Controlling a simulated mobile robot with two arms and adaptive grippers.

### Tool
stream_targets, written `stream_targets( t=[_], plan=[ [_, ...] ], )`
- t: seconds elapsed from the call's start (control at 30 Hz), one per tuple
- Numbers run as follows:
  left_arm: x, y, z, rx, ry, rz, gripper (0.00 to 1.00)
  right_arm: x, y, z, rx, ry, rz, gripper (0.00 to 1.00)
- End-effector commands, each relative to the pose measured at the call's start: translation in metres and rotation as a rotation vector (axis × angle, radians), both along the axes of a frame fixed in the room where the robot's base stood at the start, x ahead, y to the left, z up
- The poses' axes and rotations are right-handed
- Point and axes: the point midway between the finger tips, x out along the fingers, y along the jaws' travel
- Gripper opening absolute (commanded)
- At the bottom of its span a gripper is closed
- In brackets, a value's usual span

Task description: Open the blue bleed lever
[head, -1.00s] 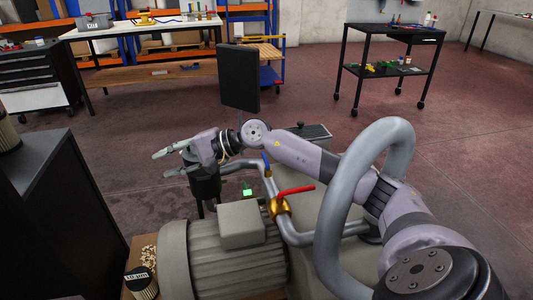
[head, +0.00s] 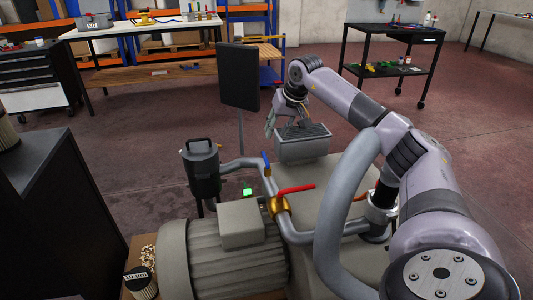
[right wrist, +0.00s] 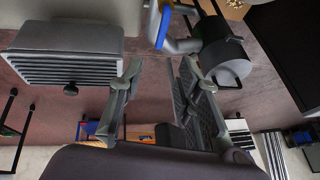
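The blue bleed lever (head: 266,160) stands upright on the grey pipe behind the red-handled valve in the head view. In the right wrist view the blue lever (right wrist: 163,27) is at the top centre, beyond the fingertips. My right gripper (head: 271,125) is above and behind the lever, by the far left corner of the finned grey box. In the right wrist view my right gripper (right wrist: 162,66) has its two fingers wide apart with nothing between them. It does not touch the lever. My left gripper is not in view.
A red lever (head: 295,189) on a brass valve (head: 279,207) sits just in front. A dark canister (head: 201,171) stands left, the finned box (head: 302,146) right. A thick grey hose (head: 340,205) arches at right. A dark panel (head: 238,78) stands behind.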

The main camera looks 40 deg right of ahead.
Motion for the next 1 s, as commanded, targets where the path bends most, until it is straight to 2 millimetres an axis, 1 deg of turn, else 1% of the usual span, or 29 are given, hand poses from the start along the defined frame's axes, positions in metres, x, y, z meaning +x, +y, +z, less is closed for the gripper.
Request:
stream_targets(
  t=[0.03,0.2,0.4,0.5,0.7,1.0],
  plan=[
    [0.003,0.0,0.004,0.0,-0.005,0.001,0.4,0.005,0.001,-0.014,0.003,0.003,0.001,0.31],
    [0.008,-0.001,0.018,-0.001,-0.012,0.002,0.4,0.021,0.0,-0.048,0.005,0.002,0.001,0.31],
    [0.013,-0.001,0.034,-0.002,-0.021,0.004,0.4,0.038,-0.001,-0.083,0.005,0.0,-0.001,0.31],
    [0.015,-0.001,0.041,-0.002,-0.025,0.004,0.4,0.045,-0.001,-0.096,0.003,0.001,-0.001,0.31],
    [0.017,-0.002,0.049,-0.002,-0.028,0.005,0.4,0.051,-0.002,-0.109,0.002,-0.001,-0.001,0.31],
    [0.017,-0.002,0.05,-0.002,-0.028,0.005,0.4,0.051,-0.003,-0.111,0.002,-0.001,0.0,0.31]
  ],
)
